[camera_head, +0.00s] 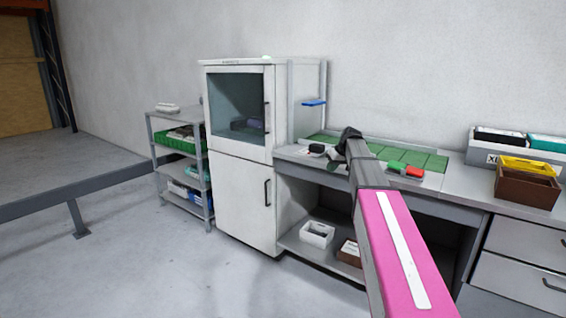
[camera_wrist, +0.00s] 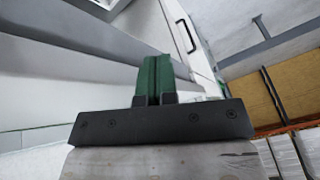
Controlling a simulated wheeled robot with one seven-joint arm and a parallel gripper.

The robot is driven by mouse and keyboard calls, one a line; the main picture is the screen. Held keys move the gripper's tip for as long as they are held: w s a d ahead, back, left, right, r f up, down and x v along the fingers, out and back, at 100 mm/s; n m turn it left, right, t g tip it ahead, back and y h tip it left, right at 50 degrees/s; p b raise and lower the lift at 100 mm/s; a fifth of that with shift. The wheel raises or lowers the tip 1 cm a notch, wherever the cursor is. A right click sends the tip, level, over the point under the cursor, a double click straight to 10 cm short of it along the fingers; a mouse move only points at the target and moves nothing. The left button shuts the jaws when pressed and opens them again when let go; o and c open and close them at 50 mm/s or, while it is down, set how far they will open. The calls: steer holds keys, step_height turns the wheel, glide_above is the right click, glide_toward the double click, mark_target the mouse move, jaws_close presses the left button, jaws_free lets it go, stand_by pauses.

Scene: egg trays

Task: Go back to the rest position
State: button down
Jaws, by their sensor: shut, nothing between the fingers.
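My gripper (camera_wrist: 153,75) shows in the wrist view as two green fingers pressed together on a dark mounting plate. Nothing is between them. In the head view my pink and grey arm reaches from the lower right up across the workbench (camera_head: 452,170). A dark joint at its far end hides part of the bench top, and the fingers cannot be made out there. The wrist view shows a white cabinet door with a dark handle beyond the fingers, tilted in the picture.
A white cabinet (camera_head: 235,205) with a glass upper door stands left of the bench. A grey shelf rack (camera_head: 178,150) stands further left. Green mats (camera_head: 415,157) lie on the bench. A brown box (camera_head: 526,188) is at the right. The floor (camera_head: 120,250) at the left is clear.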

steer(key=s+a+f+m+g+h, duration=0.1)
steer(key=s+f+m+h, duration=0.1)
steer(key=s+f, duration=1.2)
steer(key=s+a+f+m+g+h, duration=0.1)
steer(key=s+f+m+g+h, duration=0.1)
steer(key=s+f, duration=1.3)
steer(key=s+m, duration=0.1)
steer(key=s, duration=0.6)
steer(key=shift+a, duration=0.35)
